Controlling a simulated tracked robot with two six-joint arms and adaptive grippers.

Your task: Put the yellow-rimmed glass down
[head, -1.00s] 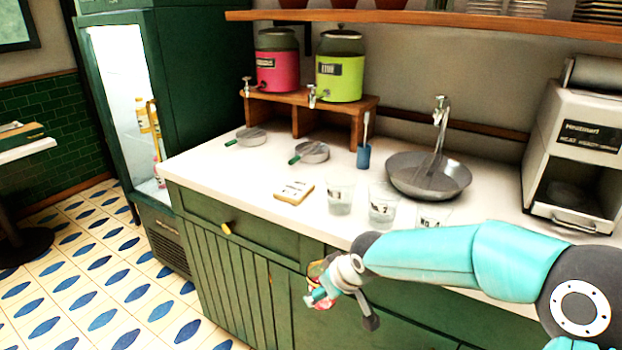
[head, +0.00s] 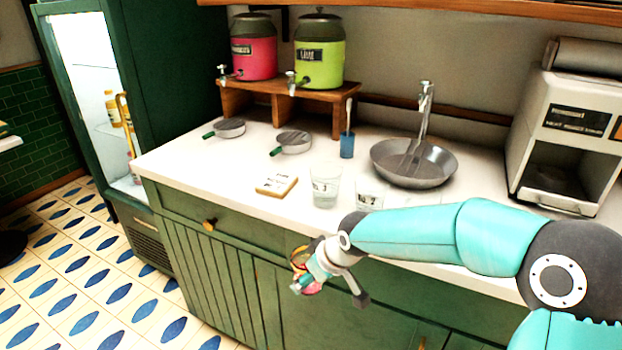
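The yellow-rimmed glass (head: 299,256) shows in the head view in front of the counter's front face, below the countertop edge. Only part of its yellow rim and some pink or red at its lower side (head: 312,288) show; my gripper hides the rest. My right gripper (head: 328,284) is at the glass and appears shut on it, though the contact is partly hidden. My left gripper is not in view.
The white countertop (head: 230,170) holds clear glasses (head: 325,188), partly behind my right arm, and a small card or block (head: 277,185). A metal basin (head: 414,165), two strainers (head: 293,143) and a white machine (head: 565,140) stand further back. The counter's left front is clear.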

